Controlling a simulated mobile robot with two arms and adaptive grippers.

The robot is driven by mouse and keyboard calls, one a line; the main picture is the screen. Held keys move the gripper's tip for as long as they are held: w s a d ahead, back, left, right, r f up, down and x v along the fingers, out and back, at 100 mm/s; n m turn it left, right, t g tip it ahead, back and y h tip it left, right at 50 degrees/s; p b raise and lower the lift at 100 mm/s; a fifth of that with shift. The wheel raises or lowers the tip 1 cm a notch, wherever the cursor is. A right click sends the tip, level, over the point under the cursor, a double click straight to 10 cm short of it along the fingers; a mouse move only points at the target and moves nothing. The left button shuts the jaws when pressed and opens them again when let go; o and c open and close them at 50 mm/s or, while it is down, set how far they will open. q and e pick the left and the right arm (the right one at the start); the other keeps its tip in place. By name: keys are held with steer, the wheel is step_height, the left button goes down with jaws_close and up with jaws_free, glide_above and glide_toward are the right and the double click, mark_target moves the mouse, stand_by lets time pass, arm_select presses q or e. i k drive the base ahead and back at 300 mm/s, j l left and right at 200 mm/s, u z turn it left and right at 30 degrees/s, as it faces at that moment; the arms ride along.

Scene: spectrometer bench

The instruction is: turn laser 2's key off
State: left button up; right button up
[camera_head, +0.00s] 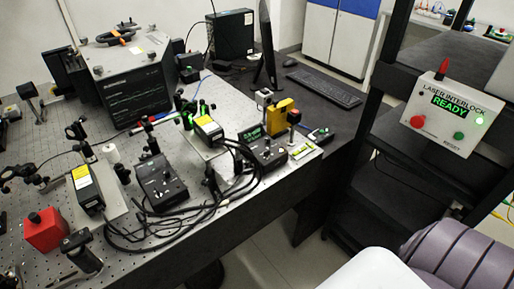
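Two black laser controller boxes stand on the optical bench. The near-left controller (160,187) has small knobs on top, and I see no lit display on it. The right controller (265,154) shows green lit digits. A laser head with a yellow label (83,178) lies at the left, and another laser head (208,129) with a green glow stands nearer the middle. Which one is laser 2 cannot be read, and the key switches are too small to tell their position. Neither of my grippers is in view.
Black cables (150,236) loop along the bench's front edge. A red box (45,231) stands at left, a yellow block (281,117) behind the right controller. A laser interlock box (453,114) reading READY hangs on the rack at right. A keyboard (324,87) lies farther back.

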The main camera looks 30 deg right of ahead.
mark_target(266, 153)
steer(key=l+z, duration=0.1)
steer(key=z, duration=0.85)
